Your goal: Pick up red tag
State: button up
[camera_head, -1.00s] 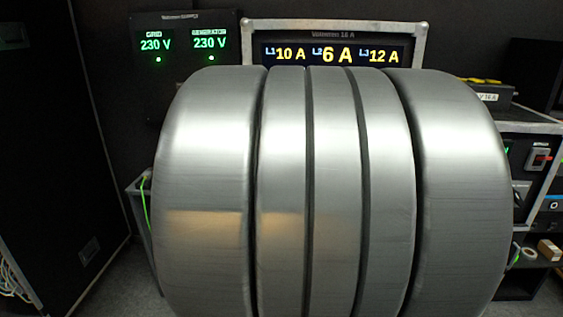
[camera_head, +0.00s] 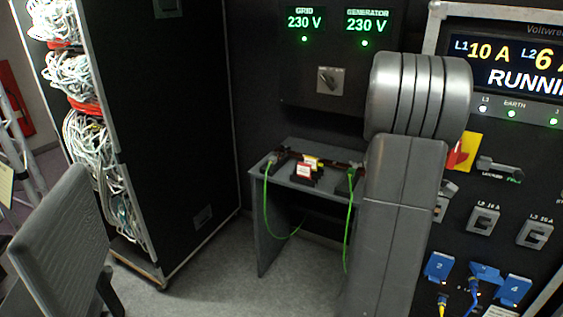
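The writing on the tag is too small to read. My grey arm links cover the area right of the table, and the table's right end is partly hidden by them.
Green cables (camera_head: 268,205) hang from the table. A control panel (camera_head: 505,165) with switches and blue plugs stands at the right. A tall cable cabinet (camera_head: 185,130) and a grey chair (camera_head: 65,240) are at the left. Floor (camera_head: 215,285) is clear between cabinet and table.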

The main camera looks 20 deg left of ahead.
aim_at(304, 170)
jog(key=i+j+u, duration=0.4)
jog(key=i+j, duration=1)
jog(key=j, duration=0.15)
